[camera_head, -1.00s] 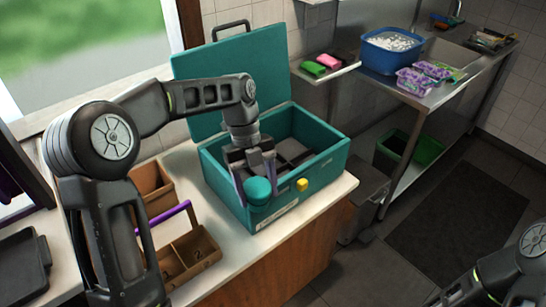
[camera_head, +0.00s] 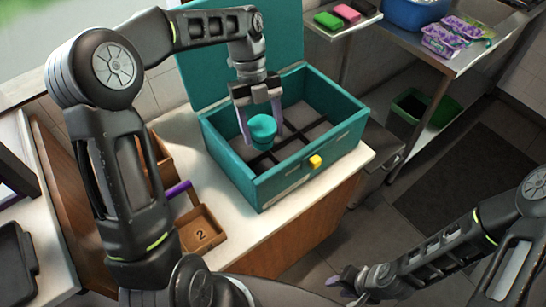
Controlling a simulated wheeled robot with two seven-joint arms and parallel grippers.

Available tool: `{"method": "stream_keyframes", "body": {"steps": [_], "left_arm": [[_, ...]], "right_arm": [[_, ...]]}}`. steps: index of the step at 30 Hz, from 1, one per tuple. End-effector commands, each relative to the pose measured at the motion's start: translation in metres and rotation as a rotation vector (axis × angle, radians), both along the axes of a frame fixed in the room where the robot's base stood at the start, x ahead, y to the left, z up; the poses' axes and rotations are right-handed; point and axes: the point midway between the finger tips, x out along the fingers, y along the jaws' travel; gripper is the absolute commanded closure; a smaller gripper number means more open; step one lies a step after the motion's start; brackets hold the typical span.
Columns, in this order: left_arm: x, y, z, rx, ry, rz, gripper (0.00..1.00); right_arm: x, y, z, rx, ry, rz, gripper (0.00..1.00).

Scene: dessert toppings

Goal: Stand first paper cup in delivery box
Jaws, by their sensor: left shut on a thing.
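The teal paper cup (camera_head: 262,128) is between the purple fingers of my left gripper (camera_head: 261,134), which is shut on it. The cup looks upright, over the inside of the open teal delivery box (camera_head: 230,162). Dark dividers split the box floor into compartments. I cannot tell whether the cup's base touches the floor or which compartment it is over. My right gripper (camera_head: 350,281) is low at the right, away from the box. Its jaw opening is unclear.
The raised box lid (camera_head: 205,75) stands behind, near my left arm. A brown carrier (camera_head: 200,232) with a purple handle and a number 2 sits left of the box. A metal shelf at the back holds green and pink blocks (camera_head: 328,20) and purple packs (camera_head: 440,40).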

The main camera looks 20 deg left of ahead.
Motion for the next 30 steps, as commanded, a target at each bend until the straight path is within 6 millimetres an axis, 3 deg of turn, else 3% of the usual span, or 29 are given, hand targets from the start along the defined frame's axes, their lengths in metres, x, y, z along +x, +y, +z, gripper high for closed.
{"method": "stream_keyframes", "body": {"steps": [1,8,18,30], "left_arm": [[0.000,0.000,-0.015,0.000,0.001,0.001,0.83],[0.000,0.000,-0.067,-0.001,0.001,0.000,0.83],[0.000,-0.001,-0.121,-0.001,0.002,-0.001,0.83],[0.000,0.000,-0.127,0.001,0.001,0.000,0.83]], "right_arm": [[0.000,0.001,-0.014,0.002,-0.003,0.000,0.64],[0.005,0.004,-0.059,0.014,-0.021,0.004,0.64],[0.005,0.004,-0.045,0.014,-0.020,0.005,0.64],[0.005,0.004,-0.045,0.013,-0.019,0.004,0.64]]}}
